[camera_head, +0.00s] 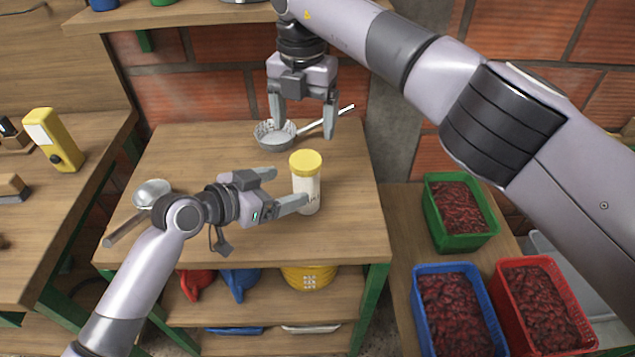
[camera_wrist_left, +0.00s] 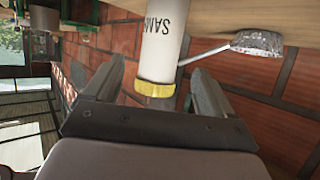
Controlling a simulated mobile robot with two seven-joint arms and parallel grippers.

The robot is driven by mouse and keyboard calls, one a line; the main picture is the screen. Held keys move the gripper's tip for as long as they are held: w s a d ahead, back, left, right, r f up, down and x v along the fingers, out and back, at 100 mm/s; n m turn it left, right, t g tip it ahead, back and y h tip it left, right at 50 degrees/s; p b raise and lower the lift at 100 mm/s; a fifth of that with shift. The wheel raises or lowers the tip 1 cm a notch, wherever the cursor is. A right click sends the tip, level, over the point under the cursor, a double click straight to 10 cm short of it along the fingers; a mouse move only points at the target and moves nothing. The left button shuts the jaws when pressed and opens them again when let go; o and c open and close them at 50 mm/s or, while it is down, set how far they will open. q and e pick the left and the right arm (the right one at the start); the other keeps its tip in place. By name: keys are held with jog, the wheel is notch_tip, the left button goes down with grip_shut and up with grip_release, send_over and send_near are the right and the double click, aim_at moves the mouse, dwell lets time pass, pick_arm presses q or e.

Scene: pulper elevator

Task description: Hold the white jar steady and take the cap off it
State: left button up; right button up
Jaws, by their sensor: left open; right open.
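The white jar (camera_head: 307,190) stands upright on the wooden table with its yellow cap (camera_head: 306,162) on. My left gripper (camera_head: 290,188) is open, low over the table, with its fingers pointing right toward the jar. In the left wrist view, the white jar (camera_wrist_left: 164,48) and its yellow cap (camera_wrist_left: 155,89) show ahead, between the lines of the open fingers (camera_wrist_left: 160,88). My right gripper (camera_head: 303,120) is open and points down, above and behind the jar, over a metal pan. Neither gripper holds anything.
The metal pan (camera_head: 266,138) with a light handle lies behind the jar; it also shows in the left wrist view (camera_wrist_left: 257,42). A metal scoop (camera_head: 150,194) lies at the table's left. Green (camera_head: 435,222), blue (camera_head: 420,310) and red (camera_head: 513,310) crates of dark red fruit stand at right.

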aim_at(295, 183)
pick_arm(q)
jog(key=shift+x, duration=3.55)
